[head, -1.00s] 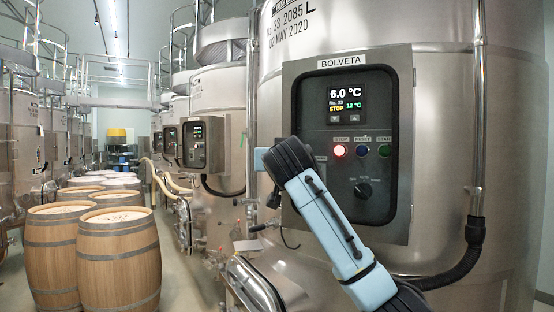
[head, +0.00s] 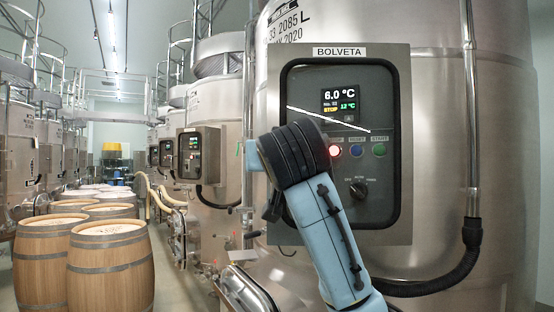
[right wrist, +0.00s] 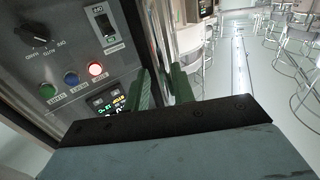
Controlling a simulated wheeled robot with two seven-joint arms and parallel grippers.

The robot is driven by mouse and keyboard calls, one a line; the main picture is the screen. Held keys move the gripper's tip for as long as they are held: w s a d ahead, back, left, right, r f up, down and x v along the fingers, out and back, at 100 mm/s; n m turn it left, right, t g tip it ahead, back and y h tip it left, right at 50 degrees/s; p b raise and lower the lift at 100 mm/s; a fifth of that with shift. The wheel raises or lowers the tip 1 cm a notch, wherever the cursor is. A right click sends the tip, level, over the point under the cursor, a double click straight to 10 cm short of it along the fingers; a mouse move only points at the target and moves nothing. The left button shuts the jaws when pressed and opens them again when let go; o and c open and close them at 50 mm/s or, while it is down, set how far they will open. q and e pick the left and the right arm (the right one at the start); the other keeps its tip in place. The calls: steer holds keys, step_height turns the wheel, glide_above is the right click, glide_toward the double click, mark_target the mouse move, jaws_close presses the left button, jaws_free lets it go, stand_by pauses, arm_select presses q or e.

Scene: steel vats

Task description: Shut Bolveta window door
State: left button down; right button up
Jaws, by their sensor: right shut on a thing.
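The Bolveta control box (head: 405,150) is on the steel vat in the head view. Its window door (head: 391,110) has a dark rounded frame and lies in front of the panel; I cannot tell if a small gap is left. A bright line of reflected light crosses the pane. My right arm covers the box's left lower side. In the right wrist view, the green fingers of my right gripper (right wrist: 160,86) are at the box's side edge, shut on what seems to be the door's edge or handle; the grip itself is mostly hidden. My left gripper is not in view.
Lit red, blue and green buttons (head: 357,151) and a dial (head: 358,189) sit behind the window. A black hose (head: 440,285) curves below right. Wooden barrels (head: 110,268) stand at left. Another vat's control box (head: 198,154) is further back.

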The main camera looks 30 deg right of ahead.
steer(key=shift+d+r, duration=0.15)
steer(key=shift+d, duration=0.05)
steer(key=p+v, duration=0.4)
steer(key=v, duration=1.1)
steer(key=shift+s+d, duration=0.3)
steer(key=shift+s, duration=0.1)
stand_by(0.6)
steer(key=shift+p, duration=0.3)
